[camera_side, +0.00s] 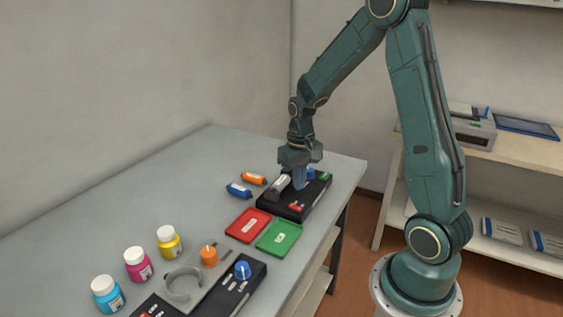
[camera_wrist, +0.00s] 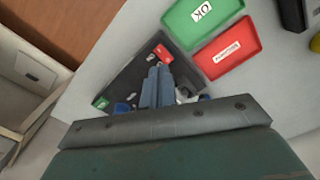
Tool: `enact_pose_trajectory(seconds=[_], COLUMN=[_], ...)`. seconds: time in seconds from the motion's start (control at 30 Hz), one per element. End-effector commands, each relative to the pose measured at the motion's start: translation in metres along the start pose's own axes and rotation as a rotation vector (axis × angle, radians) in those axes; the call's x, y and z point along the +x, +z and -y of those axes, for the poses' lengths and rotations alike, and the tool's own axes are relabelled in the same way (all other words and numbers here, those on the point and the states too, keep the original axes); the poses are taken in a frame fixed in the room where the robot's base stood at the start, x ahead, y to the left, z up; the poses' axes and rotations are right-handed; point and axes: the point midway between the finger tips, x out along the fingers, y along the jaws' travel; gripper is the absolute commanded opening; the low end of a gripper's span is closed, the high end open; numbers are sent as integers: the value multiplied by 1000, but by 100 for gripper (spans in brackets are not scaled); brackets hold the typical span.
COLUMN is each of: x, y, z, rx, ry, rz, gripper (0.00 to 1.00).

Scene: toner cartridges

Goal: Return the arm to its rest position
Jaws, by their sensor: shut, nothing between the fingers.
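My gripper (camera_side: 300,176) is shut and empty, pointing down over the black tray (camera_side: 293,213) at the far end of the table. In the wrist view its closed blue-grey fingers (camera_wrist: 157,88) lie across the same tray (camera_wrist: 122,82). A grey cartridge (camera_side: 278,187) leans beside the fingers on the tray's left side. A blue piece (camera_side: 311,174) and a green piece (camera_side: 325,176) show behind the fingers, and a red piece (camera_side: 296,207) sits at the tray's front. I cannot tell whether the fingertips touch anything.
Red (camera_side: 248,225) and green (camera_side: 279,237) trays lie in front of the black tray. Orange (camera_side: 254,179) and blue (camera_side: 238,190) cartridges lie left of it. Several bottles, such as the yellow one (camera_side: 169,243), stand nearer, beside a grey stand (camera_side: 205,285). A shelf (camera_side: 520,148) stands at right.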

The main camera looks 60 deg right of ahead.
Motion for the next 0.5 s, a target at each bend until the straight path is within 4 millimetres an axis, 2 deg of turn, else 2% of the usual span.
enact_pose_trajectory(seconds=[0.5], x=[-6], y=[1], z=[1], rx=[-3], ry=[0], rz=[-2], gripper=[0])
